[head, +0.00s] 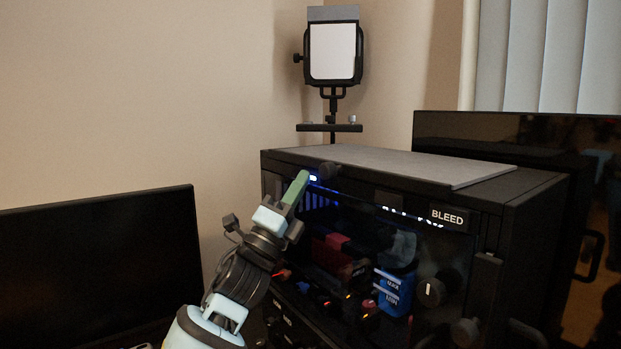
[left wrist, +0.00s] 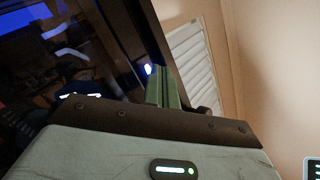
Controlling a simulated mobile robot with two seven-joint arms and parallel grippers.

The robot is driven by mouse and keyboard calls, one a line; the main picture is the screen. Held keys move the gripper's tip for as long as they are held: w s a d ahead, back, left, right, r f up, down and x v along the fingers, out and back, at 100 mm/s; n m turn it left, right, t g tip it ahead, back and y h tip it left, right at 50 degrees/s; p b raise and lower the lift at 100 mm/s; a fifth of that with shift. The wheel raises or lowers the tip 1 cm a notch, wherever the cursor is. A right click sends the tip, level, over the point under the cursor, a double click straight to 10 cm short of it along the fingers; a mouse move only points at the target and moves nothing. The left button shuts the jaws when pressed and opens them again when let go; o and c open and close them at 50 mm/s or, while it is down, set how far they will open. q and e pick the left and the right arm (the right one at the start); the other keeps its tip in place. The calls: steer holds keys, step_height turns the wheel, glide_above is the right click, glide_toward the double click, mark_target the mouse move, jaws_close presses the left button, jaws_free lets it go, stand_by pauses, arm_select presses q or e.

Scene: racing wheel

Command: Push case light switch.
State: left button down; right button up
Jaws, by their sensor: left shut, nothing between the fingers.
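The black computer case (head: 480,195) has a glass front with lit parts inside and a "BLEED" label near its upper right. A small glowing blue-white light switch (head: 313,178) is at the upper left of its front face. The lit switch also shows in the left wrist view (left wrist: 148,69). My left gripper (head: 299,182) is shut and empty, its green fingers pointing up at the case's top left corner. The fingertips (left wrist: 161,70) appear right beside the lit switch; I cannot tell whether they touch it. My right gripper is not in view.
A dark monitor (head: 100,265) stands at the left. A panel light (head: 332,52) on a stand rises behind the case. Another dark screen (head: 520,130) is behind it at the right.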

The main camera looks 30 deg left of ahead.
arm_select(q)
steer(key=shift+s+a, duration=0.2)
steer(key=shift+s, duration=0.3)
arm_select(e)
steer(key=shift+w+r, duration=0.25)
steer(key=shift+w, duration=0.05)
